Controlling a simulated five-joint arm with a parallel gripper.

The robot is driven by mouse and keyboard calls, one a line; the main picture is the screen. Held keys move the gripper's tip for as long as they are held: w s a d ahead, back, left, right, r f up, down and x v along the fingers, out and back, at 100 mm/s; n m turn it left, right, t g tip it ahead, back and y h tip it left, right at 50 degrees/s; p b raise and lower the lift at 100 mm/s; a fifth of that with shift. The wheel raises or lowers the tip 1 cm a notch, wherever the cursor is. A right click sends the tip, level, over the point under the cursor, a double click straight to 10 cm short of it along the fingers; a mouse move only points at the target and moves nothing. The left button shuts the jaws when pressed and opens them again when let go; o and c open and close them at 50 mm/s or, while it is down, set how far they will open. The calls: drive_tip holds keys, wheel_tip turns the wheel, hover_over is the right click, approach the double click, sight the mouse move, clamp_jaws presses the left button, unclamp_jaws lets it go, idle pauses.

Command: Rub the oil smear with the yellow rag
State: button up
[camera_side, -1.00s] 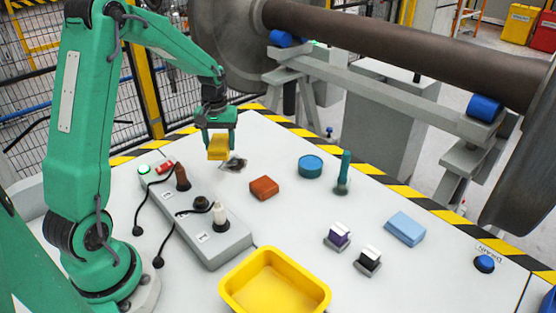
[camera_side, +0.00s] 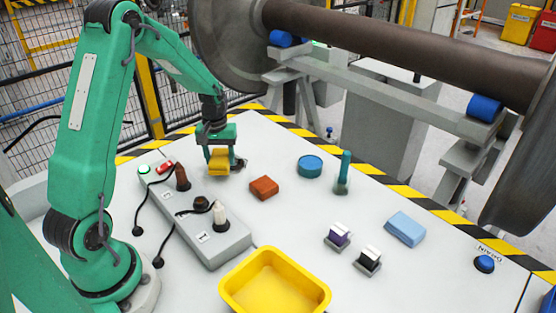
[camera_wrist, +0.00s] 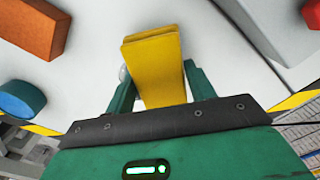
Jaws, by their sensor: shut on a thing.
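My gripper (camera_side: 220,155) is shut on the yellow rag (camera_side: 218,164), a folded yellow block. In the wrist view the rag (camera_wrist: 155,65) sticks out between the two green fingers of my gripper (camera_wrist: 160,95). In the side view the rag is low, at or just above the table; I cannot tell whether it touches. The oil smear (camera_side: 240,165) is a dark patch on the white table, just right of the rag and partly hidden behind it and my gripper. The smear does not show in the wrist view.
A red-brown block (camera_side: 264,187) lies right of the rag, with a blue round tin (camera_side: 310,166) and a teal bottle (camera_side: 344,175) beyond. A grey strip with sockets (camera_side: 210,235) lies in front.

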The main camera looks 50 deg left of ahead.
sight(249, 157)
drive_tip(key=f, duration=0.2)
drive_tip(key=shift+w+f, duration=0.25)
drive_tip(key=shift+f, duration=0.1)
drive_tip(key=shift+c, duration=0.4)
drive_tip(key=shift+w, duration=5.05)
drive_tip(key=shift+s+a, duration=0.1)
drive_tip(key=shift+s, duration=5.3)
drive_tip(key=shift+w+a, duration=0.1)
drive_tip(key=shift+w, duration=5.35)
drive_tip(key=shift+s, duration=5.3)
drive_tip(key=shift+s+r, duration=0.1)
drive_tip(key=shift+r, duration=4)
